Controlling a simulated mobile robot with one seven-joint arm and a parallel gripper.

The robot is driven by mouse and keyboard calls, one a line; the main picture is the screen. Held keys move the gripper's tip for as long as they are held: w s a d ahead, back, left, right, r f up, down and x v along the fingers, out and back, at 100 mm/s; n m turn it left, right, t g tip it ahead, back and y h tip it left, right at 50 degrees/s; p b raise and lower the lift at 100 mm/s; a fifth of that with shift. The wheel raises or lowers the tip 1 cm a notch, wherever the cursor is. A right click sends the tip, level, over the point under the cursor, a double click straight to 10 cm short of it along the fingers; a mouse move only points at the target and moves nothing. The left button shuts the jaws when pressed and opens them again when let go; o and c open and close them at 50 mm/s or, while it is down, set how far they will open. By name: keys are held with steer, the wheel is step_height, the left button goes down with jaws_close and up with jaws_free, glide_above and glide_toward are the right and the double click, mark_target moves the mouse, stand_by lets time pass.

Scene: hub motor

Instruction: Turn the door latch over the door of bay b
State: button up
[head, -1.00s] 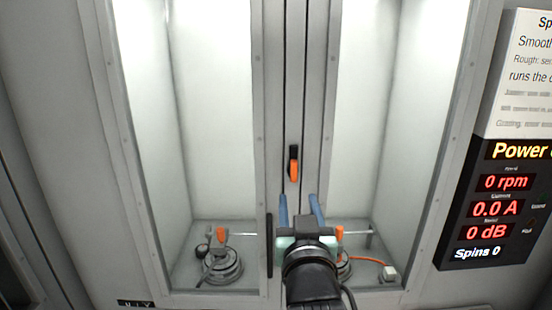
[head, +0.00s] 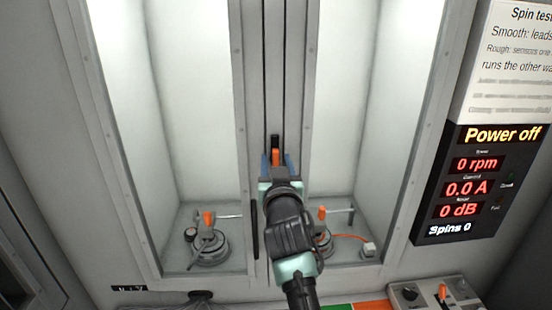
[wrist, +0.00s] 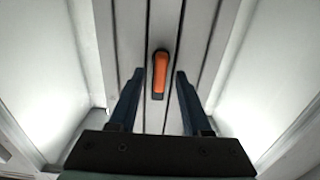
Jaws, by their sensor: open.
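The door latch is a small orange handle (head: 276,157) on a dark mount, on the grey post between the two glazed bays. In the wrist view the orange latch (wrist: 160,74) stands upright, a little ahead of the fingertips and between their lines. My gripper (head: 277,160) is open, with one blue finger on each side of the latch's lower part as seen from the head. In the wrist view my gripper (wrist: 159,76) holds nothing, and I see no finger touching the latch. I cannot tell which bay is bay b.
The left bay holds a hub motor (head: 208,248) with an orange clamp handle. The right bay holds another (head: 322,241), partly hidden by my arm, with an orange cable. A display (head: 478,190) reads "Power off". A control panel (head: 440,293) sits lower right. A black door handle (head: 255,228) is beside my arm.

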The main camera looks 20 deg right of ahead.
steer(key=shift+w, duration=0.15)
jaws_close()
steer(key=shift+d+f+m+b, duration=0.1)
steer(key=shift+m+b, duration=0.2)
stand_by(0.3)
steer(key=m+b, duration=0.2)
steer(key=shift+d+f+m, duration=0.1)
steer(key=shift+f+m, duration=0.05)
steer(key=shift+m, duration=0.25)
steer(key=shift+s+d+f+m+b, duration=0.15)
steer(key=shift+m+b, duration=0.35)
steer(key=shift+m, duration=1.95)
steer(key=shift+d+f+m+b, duration=0.25)
steer(key=shift+m+b, duration=0.25)
steer(key=shift+m, duration=1.9)
steer(key=shift+s+d+f+m+b, duration=0.15)
steer(key=shift+m+b, duration=0.35)
steer(key=shift+m, duration=1.95)
steer(key=shift+w, duration=0.1)
